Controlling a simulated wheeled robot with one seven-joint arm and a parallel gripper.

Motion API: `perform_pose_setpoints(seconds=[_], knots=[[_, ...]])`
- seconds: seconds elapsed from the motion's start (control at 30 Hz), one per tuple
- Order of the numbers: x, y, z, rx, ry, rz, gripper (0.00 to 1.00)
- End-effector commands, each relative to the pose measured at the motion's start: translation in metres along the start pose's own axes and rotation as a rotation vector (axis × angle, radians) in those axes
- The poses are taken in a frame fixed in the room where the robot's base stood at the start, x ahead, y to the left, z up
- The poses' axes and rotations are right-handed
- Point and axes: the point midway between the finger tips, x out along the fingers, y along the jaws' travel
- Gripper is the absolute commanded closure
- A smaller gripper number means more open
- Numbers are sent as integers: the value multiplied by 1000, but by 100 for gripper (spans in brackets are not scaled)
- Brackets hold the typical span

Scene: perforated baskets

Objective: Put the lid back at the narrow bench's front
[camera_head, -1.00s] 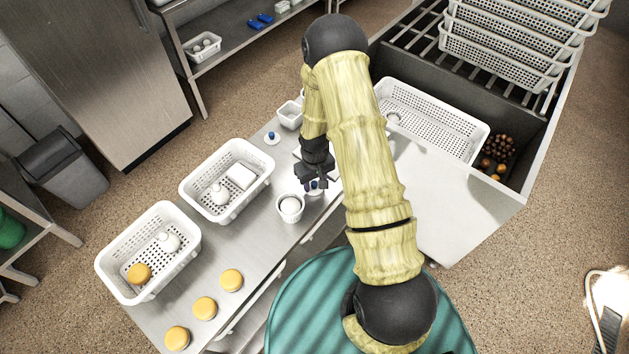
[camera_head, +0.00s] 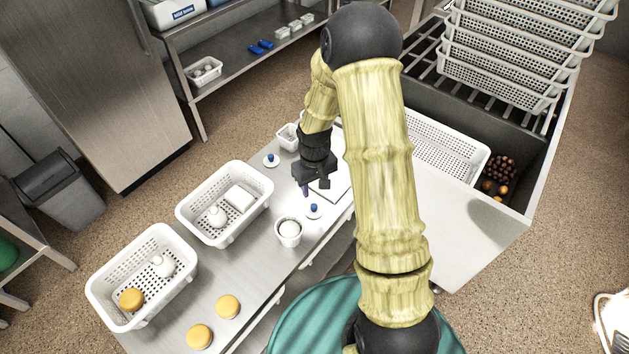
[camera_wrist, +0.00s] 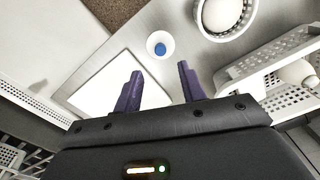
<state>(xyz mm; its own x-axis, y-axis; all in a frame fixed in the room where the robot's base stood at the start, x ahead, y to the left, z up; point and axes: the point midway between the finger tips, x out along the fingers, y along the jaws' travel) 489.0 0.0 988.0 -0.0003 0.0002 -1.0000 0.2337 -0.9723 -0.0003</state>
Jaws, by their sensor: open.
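A small white lid with a blue knob (camera_head: 313,210) lies flat on the narrow steel bench (camera_head: 240,262), near its front edge, beside a round white cup (camera_head: 288,233). A second blue-knobbed white lid (camera_head: 271,160) lies further back on the bench. My gripper (camera_head: 314,187) is above the bench, just behind the front lid in the head view, open and empty. In the wrist view a blue-knobbed lid (camera_wrist: 159,44) lies beyond the parted purple fingertips (camera_wrist: 158,76), apart from them.
Two perforated white baskets (camera_head: 240,228) (camera_head: 185,283) stand on the bench, with yellow-topped round pieces (camera_head: 228,306) in front. A flat white board (camera_head: 338,182) lies beside my gripper. A sink with stacked baskets (camera_head: 505,70) is at the right.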

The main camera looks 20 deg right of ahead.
Motion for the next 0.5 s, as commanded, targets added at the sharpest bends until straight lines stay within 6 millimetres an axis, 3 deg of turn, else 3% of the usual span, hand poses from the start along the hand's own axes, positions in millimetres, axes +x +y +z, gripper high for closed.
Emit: perform_pose_setpoints(seconds=[0.2, 0.5], knots=[[-24, 0, 0, 1, 2, 1, 59], [-28, 0, 0, 0, 0, 0, 59]])
